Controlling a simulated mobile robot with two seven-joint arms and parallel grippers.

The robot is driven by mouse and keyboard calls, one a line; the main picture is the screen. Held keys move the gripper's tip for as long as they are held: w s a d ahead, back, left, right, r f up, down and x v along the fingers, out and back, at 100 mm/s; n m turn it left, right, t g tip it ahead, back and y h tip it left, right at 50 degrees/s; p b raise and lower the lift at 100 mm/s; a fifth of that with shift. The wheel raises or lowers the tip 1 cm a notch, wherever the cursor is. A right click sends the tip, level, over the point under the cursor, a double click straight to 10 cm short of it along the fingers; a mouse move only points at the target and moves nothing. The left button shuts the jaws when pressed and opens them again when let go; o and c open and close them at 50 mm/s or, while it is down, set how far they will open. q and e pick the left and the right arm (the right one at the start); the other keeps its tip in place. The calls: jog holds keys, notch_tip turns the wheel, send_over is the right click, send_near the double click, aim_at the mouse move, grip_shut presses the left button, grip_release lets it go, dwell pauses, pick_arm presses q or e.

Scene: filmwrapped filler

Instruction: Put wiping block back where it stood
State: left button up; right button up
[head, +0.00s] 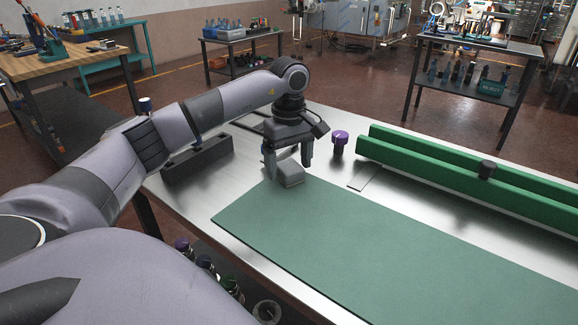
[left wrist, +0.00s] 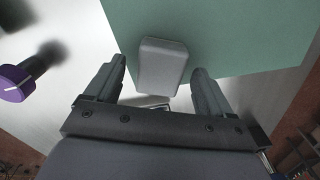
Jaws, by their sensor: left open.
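The wiping block is a small grey block (head: 290,174) at the far left corner of the green mat (head: 380,250), on the metal table. My left gripper (head: 289,165) is above and around it, pointing down. In the left wrist view the block (left wrist: 163,64) lies between and just beyond the two open fingers (left wrist: 160,90), with a gap on each side. It overlaps the edge of the mat in that view; whether it rests on the mat or touches the bare table cannot be told. My right gripper is not in view.
A purple-topped knob (head: 340,141) stands right of the gripper; it also shows in the left wrist view (left wrist: 17,82). A long green rail (head: 450,176) with a dark piece (head: 487,169) runs along the back. A dark grey block (head: 197,160) stands left. The mat is clear.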

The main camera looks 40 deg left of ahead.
aim_at(289, 166)
pick_arm(q)
notch_tip(289, 166, up, 11)
jog(key=shift+p, duration=0.4)
jog(key=shift+f, duration=0.1)
dwell(0.3)
